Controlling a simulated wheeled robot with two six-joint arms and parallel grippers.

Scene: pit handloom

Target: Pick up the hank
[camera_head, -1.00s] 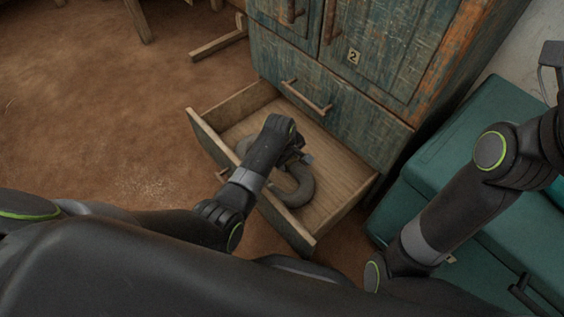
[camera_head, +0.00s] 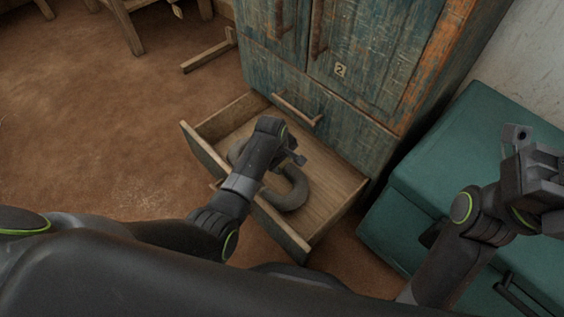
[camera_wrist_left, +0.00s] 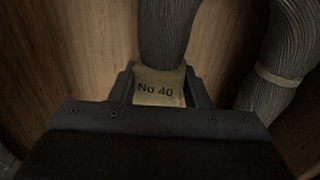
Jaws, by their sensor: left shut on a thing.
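The hank (camera_head: 291,192) is a thick loop of dark grey yarn inside the open wooden drawer (camera_head: 328,205). My left gripper (camera_head: 290,160) reaches down over it, and my arm hides part of the loop. In the left wrist view, my left gripper (camera_wrist_left: 160,90) is shut on the hank (camera_wrist_left: 165,30) at a tan band marked "No 40" (camera_wrist_left: 158,88). Another strand with a thin tie runs along the right. I cannot tell whether the hank is clear of the drawer floor. My right gripper (camera_head: 540,180) is at the right edge, its jaws unclear.
The worn blue-green cabinet (camera_head: 375,75) with a "2" plate stands behind the drawer. A teal chest (camera_head: 440,160) stands at the right, below my right arm. Wooden legs (camera_head: 128,25) show at the top left. The earth floor (camera_head: 90,130) at the left is clear.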

